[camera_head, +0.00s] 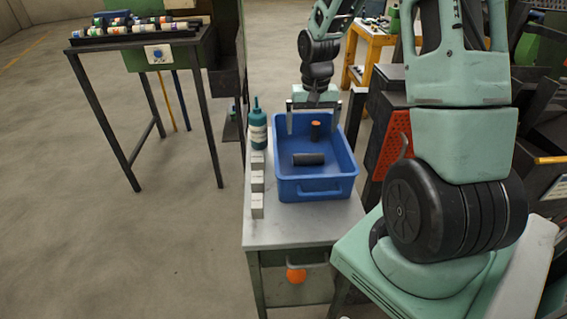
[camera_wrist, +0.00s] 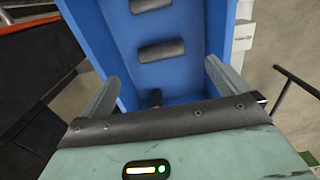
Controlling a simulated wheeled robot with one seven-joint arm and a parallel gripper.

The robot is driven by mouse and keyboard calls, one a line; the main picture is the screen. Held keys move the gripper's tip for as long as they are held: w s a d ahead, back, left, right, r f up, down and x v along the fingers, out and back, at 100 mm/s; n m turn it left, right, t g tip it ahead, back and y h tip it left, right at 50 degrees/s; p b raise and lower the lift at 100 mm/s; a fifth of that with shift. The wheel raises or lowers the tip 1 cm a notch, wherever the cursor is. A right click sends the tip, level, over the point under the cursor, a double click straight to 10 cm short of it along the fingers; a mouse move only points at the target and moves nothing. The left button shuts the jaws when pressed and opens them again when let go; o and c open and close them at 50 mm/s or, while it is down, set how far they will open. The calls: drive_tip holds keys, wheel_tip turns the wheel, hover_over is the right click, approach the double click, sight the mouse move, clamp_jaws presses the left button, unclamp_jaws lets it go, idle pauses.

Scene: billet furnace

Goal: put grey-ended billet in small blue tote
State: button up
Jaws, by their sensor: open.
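The blue tote (camera_head: 318,188) stands on a small grey-topped cabinet, and its wall shows in the wrist view (camera_wrist: 88,30). My gripper (camera_head: 313,131) is open above the far part of the tote, its fingers apart and nothing held between them. In the head view a dark billet (camera_head: 308,160) lies crosswise in the tote, and an orange-ended billet (camera_head: 315,131) is behind it. The wrist view shows dark billets lying in the tote (camera_wrist: 161,50) and a small dark piece near the gripper body (camera_wrist: 155,98), partly hidden. I cannot make out a grey end on any billet.
A teal bottle (camera_head: 257,128) and several white boxes (camera_head: 257,183) stand along the cabinet's left side. A rack with several colour-ended billets (camera_head: 135,29) is on a dark table at upper left. An orange stand (camera_head: 370,45) is behind. Floor is clear between the table and cabinet.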

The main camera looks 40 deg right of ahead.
drive_tip(key=s+a+r+n, duration=0.2)
drive_tip(key=a+r+n, duration=0.1)
drive_tip(key=a, duration=0.8)
drive_tip(key=s+a+r+n, duration=0.2)
drive_tip(key=a+r+n, duration=0.15)
drive_tip(key=a, duration=0.75)
drive_tip(key=s+a+r+n, duration=0.2)
drive_tip(key=s+a+n, duration=0.6)
drive_tip(key=s+a, duration=0.6)
drive_tip(key=s, duration=0.3)
drive_tip(key=shift+y, duration=0.3)
drive_tip(key=shift+n, duration=0.25)
